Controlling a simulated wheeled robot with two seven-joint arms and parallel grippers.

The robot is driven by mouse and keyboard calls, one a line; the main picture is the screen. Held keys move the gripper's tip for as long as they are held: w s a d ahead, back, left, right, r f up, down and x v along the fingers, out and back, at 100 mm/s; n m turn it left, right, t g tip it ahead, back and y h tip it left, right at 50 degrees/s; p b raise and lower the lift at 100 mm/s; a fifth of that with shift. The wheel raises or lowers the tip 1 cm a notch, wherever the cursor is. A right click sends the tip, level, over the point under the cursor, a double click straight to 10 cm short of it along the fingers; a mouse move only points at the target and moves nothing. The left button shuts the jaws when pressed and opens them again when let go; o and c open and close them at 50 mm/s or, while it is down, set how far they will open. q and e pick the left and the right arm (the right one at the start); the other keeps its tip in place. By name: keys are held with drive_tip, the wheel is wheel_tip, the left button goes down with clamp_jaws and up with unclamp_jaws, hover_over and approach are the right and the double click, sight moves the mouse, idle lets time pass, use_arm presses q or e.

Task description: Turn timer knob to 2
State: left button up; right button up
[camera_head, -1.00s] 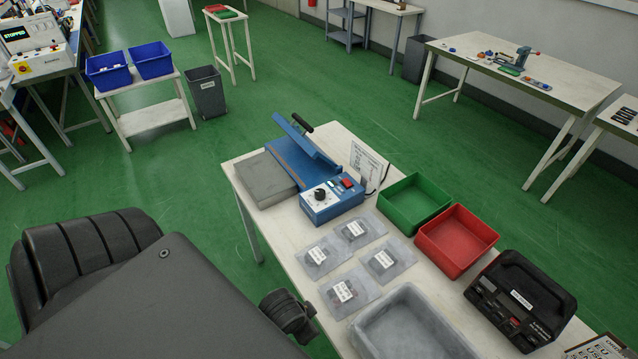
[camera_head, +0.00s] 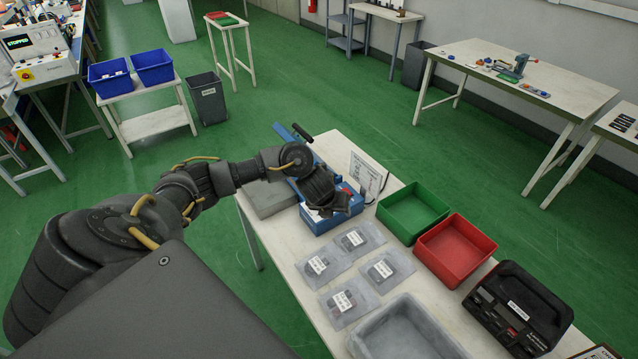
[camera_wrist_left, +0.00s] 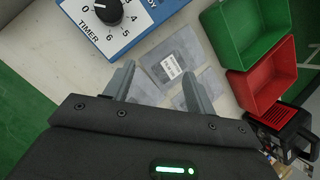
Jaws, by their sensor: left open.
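The blue sealer (camera_head: 320,222) stands on the white table in the head view, partly hidden behind my left gripper (camera_head: 328,212). The knob's white mark points left, toward the 0. The numbers 4, 5 and 6 and the word TIMER are readable. In the left wrist view my left gripper (camera_wrist_left: 160,76) is open and empty, its fingers apart and below the knob. The knob is hidden in the head view. My right gripper is out of view.
Labelled bags (camera_head: 353,238) lie in front of the sealer. A green bin (camera_head: 412,207), a red bin (camera_head: 456,250), a black case (camera_head: 515,310) and a grey tray (camera_head: 405,330) fill the table's right and front. A sign (camera_head: 367,178) stands behind the sealer.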

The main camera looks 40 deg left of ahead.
use_arm(q)
drive_tip(key=a+r+m+g+y, duration=0.15)
drive_tip(key=a+r, duration=0.25)
drive_tip(key=a, duration=0.4)
drive_tip(key=shift+t, duration=0.25)
drive_tip(key=x, duration=1)
drive_tip(key=shift+w+f+p, duration=0.1)
drive_tip(key=shift+f+p, duration=0.3)
